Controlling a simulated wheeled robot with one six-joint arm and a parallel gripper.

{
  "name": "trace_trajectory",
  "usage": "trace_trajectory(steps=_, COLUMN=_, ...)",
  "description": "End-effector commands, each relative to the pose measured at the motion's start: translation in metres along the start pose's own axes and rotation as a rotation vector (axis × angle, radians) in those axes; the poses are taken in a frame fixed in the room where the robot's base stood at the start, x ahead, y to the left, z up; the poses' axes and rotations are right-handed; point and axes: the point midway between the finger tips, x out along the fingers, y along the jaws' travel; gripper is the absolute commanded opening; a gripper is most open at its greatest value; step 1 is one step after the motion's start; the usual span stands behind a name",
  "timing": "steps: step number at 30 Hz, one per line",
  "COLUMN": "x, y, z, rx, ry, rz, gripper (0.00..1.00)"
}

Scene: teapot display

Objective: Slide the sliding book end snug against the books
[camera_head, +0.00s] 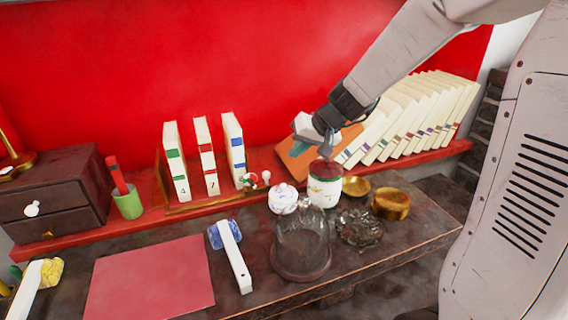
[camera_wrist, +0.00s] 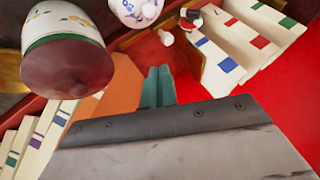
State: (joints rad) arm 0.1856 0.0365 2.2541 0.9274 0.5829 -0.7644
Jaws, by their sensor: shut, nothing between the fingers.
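Three upright books (camera_head: 205,158) with green, red and blue bands stand apart on a low brass-coloured stand (camera_head: 208,204); they also show at the upper right of the wrist view (camera_wrist: 254,38). A small white-knobbed piece (camera_head: 265,175) sits at the stand's right end. An orange-brown panel (camera_head: 296,160) is tilted at the left end of a leaning row of books (camera_head: 412,112). I cannot tell for sure which piece is the sliding book end. My gripper (camera_head: 326,154) is shut and empty, above the shelf in front of the panel; its teal fingers show in the wrist view (camera_wrist: 158,73).
A flowered jar with a dark red lid (camera_head: 324,190) stands just below my gripper. A white patterned pot (camera_head: 283,200), a glass dome (camera_head: 301,243) and brass bowls (camera_head: 390,204) crowd the counter. A dark drawer box (camera_head: 55,190) is at left. The gap right of the stand is narrow.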

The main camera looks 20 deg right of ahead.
Motion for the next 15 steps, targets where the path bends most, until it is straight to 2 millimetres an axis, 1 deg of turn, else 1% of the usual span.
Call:
trace_trajectory(steps=5, x=0.024, y=0.001, z=0.0, rx=0.003, ry=-0.003, rz=0.001, gripper=0.0)
trace_trajectory(steps=9, x=0.051, y=0.001, z=0.001, rx=0.003, ry=-0.003, rz=0.001, gripper=0.0)
trace_trajectory(steps=15, x=0.082, y=0.001, z=0.0, rx=0.003, ry=-0.002, rz=0.001, gripper=0.0)
